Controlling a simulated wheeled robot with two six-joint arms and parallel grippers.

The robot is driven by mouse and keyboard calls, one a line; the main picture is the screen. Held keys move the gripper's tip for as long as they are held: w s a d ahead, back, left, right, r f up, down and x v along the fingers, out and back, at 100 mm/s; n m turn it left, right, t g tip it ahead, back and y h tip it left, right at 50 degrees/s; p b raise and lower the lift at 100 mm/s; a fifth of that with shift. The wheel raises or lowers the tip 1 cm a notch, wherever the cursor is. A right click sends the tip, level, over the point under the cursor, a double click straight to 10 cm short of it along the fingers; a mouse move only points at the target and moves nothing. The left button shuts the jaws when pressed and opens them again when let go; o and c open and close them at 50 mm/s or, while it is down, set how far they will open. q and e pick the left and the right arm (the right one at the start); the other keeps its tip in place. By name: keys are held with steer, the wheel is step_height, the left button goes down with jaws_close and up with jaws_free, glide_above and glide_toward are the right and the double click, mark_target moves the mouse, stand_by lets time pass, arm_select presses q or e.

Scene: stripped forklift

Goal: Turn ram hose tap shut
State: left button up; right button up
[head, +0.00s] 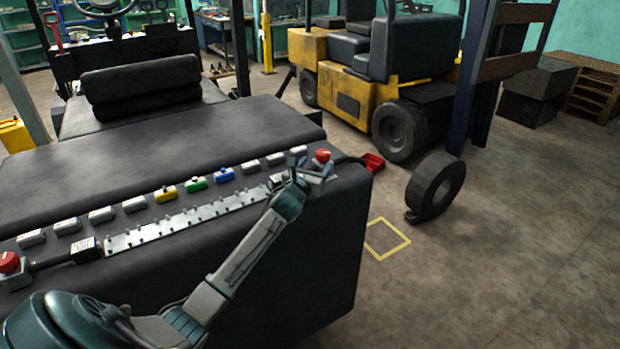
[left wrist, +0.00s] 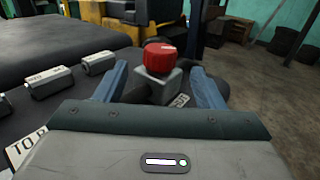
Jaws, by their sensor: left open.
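A tap with a red knob (head: 322,156) on a grey block sits at the right end of the forklift's dark top cover. In the left wrist view the red knob (left wrist: 160,56) stands upright between and just beyond my fingertips. My left gripper (head: 308,170) is open, with one blue finger on each side of the tap's grey body (left wrist: 159,80). I see no clear contact with the knob. A second red-knobbed tap (head: 9,263) is at the far left of the cover. My right gripper is not in view.
A row of small grey, yellow, green and blue blocks (head: 195,183) lies along the cover, behind a metal strip (head: 180,222) with pegs. A dark hose (head: 348,160) runs right toward a red part (head: 373,163). A yellow forklift (head: 345,85) and a loose wheel (head: 436,187) stand beyond.

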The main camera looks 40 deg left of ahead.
arm_select(q)
steer(key=shift+b+v, duration=0.55)
steer(key=shift+v, duration=1.45)
